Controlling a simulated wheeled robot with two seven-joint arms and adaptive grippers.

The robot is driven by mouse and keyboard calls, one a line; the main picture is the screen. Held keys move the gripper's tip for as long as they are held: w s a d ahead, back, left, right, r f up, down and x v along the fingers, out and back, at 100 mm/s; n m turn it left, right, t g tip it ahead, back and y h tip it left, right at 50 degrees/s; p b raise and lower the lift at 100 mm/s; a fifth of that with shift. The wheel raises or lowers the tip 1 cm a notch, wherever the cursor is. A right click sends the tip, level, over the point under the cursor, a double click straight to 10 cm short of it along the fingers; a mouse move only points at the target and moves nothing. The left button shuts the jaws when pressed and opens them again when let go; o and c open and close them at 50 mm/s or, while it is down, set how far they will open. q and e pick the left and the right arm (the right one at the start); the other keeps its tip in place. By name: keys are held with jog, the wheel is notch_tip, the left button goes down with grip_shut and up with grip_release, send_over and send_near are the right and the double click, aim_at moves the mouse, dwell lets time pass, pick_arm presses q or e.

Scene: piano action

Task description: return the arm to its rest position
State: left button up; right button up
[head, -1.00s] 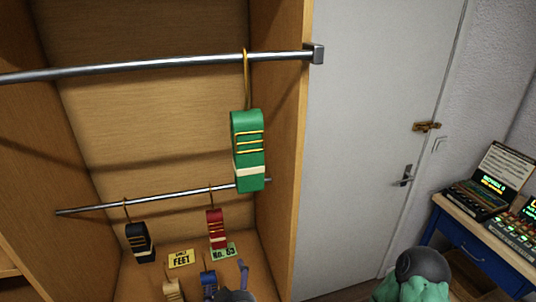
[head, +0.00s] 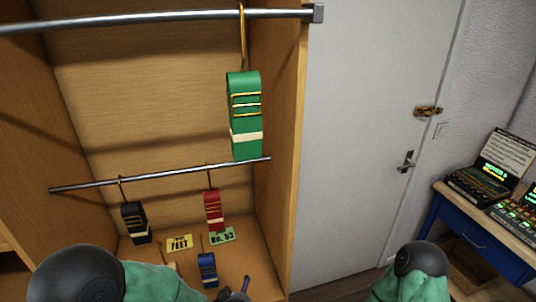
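My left arm (head: 80,275), dark at the joint with a green sleeve, comes in at the bottom left. A dark piece at the bottom edge, in front of the wardrobe floor, looks like part of my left gripper (head: 233,295). It is mostly cut off, so I cannot tell whether it is open or shut. My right arm (head: 415,270) shows its dark joint and green sleeve at the bottom right; its gripper is out of view. A green strapped item (head: 244,115) hangs by a hook from the upper metal rail (head: 150,18).
A lower rail (head: 160,175) carries a black item (head: 135,222) and a red item (head: 213,210). A blue item (head: 207,268) is below, near yellow (head: 179,243) and green (head: 221,236) labels. A grey door (head: 370,130) and a blue desk (head: 475,235) stand right.

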pick_arm(q)
jog(key=s+a+f+g+h+b, duration=0.1)
jog(key=s+f+g+b, duration=0.15)
jog(key=f, duration=0.75)
jog(key=s+a+f+g+h+b, duration=0.1)
jog(key=s+f+g, duration=0.15)
jog(key=f, duration=0.65)
jog(key=s+f+g+h+b, duration=0.2)
jog(key=s+f+g+b, duration=0.1)
jog(key=s+f, duration=0.9)
jog(key=shift+s+d+f+n+g+h, duration=0.15)
jog(key=shift+s+d+n+g+h, duration=0.2)
jog(key=shift+g, duration=0.35)
jog(key=shift+w, duration=0.15)
